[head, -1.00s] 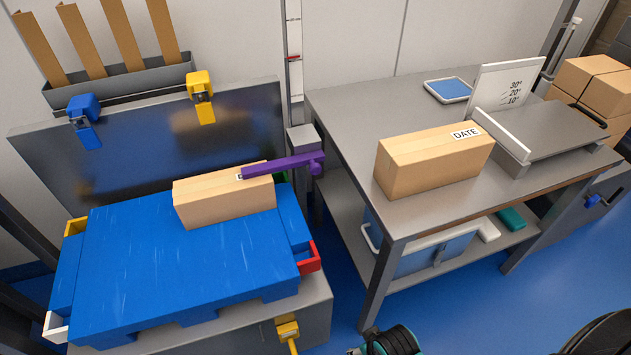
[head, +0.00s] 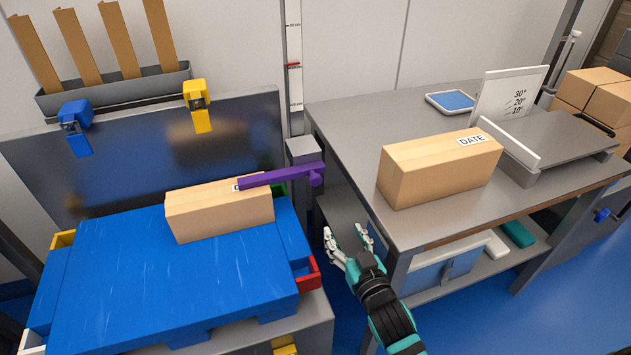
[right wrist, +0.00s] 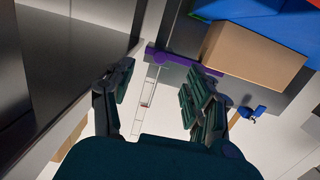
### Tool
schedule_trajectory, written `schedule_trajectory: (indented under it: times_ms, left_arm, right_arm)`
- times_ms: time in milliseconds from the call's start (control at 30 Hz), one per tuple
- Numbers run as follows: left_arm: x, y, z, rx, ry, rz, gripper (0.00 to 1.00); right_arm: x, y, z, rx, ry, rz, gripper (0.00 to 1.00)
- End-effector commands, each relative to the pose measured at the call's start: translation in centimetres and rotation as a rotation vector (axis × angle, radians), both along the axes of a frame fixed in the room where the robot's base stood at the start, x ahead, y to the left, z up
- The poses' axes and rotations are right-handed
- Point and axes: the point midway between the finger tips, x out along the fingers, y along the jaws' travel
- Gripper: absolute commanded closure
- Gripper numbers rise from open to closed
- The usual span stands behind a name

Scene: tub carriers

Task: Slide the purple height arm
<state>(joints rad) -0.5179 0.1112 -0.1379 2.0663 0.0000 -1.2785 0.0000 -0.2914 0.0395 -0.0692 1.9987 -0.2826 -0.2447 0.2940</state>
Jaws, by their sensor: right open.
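The purple height arm (head: 282,176) reaches left from a grey upright post over a cardboard box (head: 222,212) on the blue pallet. Its right end has a knob and is at the post. My right gripper (head: 348,240) is open and empty, below and to the right of that knob, apart from it. In the right wrist view the purple arm (right wrist: 185,62) lies beyond my open fingers (right wrist: 158,95), near the box (right wrist: 252,57). Whether the purple arm touches the box top is hard to tell. My left gripper is not in view.
The blue pallet (head: 150,275) sits on a grey base at left. A grey table (head: 410,225) with a box labelled DATE (head: 440,172) stands close right of my gripper. A scale strip (head: 293,60) with a red mark rises behind the post.

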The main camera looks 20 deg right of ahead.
Motion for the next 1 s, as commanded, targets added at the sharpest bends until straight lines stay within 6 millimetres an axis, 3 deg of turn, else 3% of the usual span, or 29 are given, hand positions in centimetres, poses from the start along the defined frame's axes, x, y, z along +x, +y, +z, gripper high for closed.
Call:
schedule_trajectory:
  times_ms: [167,367,800,1000]
  left_arm:
    - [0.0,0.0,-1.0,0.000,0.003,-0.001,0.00]
    - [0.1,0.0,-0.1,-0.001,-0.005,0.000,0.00]
    - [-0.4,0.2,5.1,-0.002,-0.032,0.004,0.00]
    - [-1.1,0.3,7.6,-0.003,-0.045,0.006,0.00]
  right_arm:
    - [1.1,0.5,1.3,0.007,-0.097,0.025,0.45]
    - [3.5,0.7,1.4,0.007,-0.105,0.027,0.45]
    - [13.0,1.0,1.3,0.007,-0.102,0.026,0.45]
    - [16.4,1.1,1.3,0.006,-0.101,0.026,0.45]
